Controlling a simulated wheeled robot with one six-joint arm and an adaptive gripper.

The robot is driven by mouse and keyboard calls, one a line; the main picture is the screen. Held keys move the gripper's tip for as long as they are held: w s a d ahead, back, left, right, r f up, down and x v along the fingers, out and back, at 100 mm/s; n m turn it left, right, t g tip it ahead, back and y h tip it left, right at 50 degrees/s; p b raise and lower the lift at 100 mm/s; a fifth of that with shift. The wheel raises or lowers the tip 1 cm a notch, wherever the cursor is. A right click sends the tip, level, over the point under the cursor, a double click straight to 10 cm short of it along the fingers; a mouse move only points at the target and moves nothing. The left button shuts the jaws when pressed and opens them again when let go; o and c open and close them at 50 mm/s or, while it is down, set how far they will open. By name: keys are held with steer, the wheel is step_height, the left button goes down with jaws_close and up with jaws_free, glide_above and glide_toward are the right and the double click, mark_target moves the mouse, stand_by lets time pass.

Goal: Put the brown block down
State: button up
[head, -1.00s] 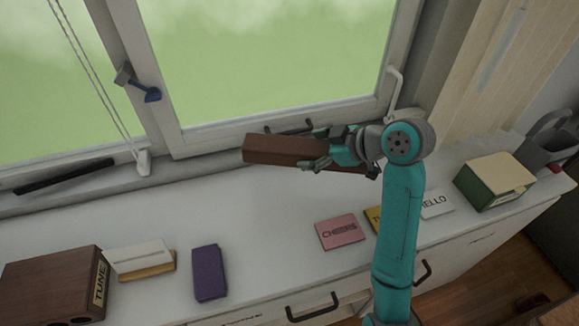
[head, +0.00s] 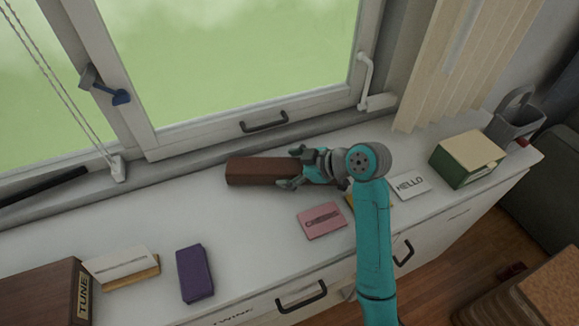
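The brown block (head: 258,171) is a long wooden bar lying level at the back of the white cabinet top (head: 225,230), near the window sill. My gripper (head: 294,168) is at its right end, with its fingers on either side of that end, and appears closed on it. The block looks at or very near the surface; I cannot tell whether it fully rests there. My wrist hides the area just right of the block.
A pink card (head: 322,221), a HELLO card (head: 411,186) and a purple block (head: 195,274) lie in front. A green and cream box (head: 467,158) and a grey basket (head: 515,120) stand right. A brown TUNE box (head: 40,290) stands left. The window frame (head: 230,128) bounds the back.

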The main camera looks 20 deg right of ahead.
steer(key=shift+o, duration=1)
steer(key=v, duration=1.2)
steer(key=shift+d, duration=0.1)
